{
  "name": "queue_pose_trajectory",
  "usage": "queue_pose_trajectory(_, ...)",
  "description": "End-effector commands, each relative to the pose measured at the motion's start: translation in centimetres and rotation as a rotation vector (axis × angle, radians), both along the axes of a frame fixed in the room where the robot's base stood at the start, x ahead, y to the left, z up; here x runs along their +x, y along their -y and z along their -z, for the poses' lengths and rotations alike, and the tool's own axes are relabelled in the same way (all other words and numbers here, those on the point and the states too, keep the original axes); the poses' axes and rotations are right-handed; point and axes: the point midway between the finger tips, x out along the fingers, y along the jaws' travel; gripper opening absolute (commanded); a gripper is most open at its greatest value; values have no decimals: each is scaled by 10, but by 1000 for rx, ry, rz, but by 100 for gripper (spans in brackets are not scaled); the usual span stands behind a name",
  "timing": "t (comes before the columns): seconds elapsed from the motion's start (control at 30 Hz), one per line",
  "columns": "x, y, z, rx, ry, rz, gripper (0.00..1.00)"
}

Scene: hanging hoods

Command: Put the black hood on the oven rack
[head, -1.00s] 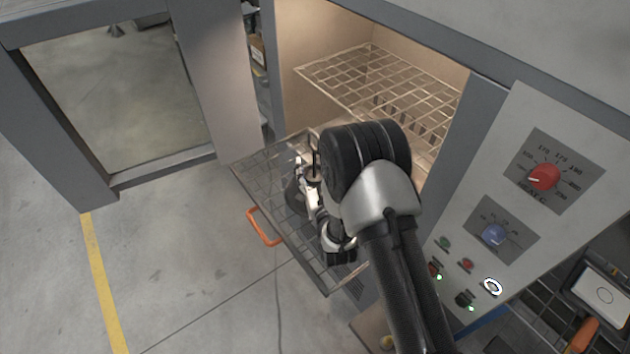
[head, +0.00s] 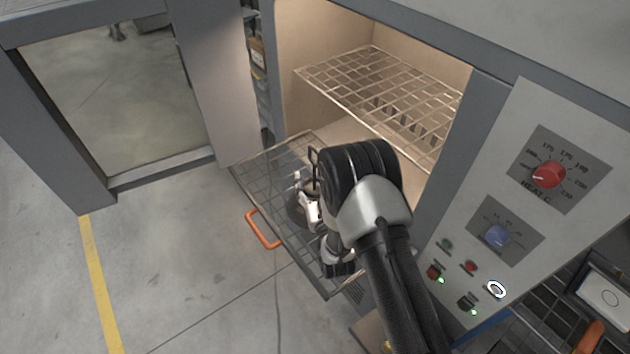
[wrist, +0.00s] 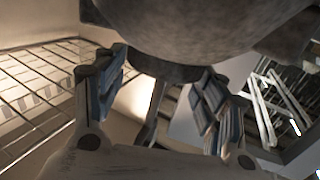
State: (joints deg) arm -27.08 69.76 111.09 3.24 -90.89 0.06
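The black hood (head: 299,209) shows only in part in the head view, as a dark rounded shape over the left part of the pulled-out oven rack (head: 262,172). My arm hides much of it. In the wrist view the hood (wrist: 200,30) fills the top as a large dark grey round body. My gripper (wrist: 165,75) has one finger on each side of the hood's narrower lower part and appears shut on it. In the head view my gripper (head: 311,207) is over the wire rack. I cannot tell whether the hood touches the rack.
A second wire rack (head: 375,85) is inside the oven. The pulled-out rack has an orange handle (head: 262,230). The control panel (head: 520,200) stands right of my arm. The open oven door (head: 212,80) is at left. The floor at lower left is clear.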

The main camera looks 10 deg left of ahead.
Motion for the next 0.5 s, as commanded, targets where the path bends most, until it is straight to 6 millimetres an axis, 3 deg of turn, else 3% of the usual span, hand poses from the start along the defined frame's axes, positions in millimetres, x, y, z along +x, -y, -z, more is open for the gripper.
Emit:
queue_pose_trajectory(0.13, 0, 0, 0, 0, 0, 0, 76)
queue_pose_trajectory(0.5, 0, 0, -3, 0, 0, 0, 76)
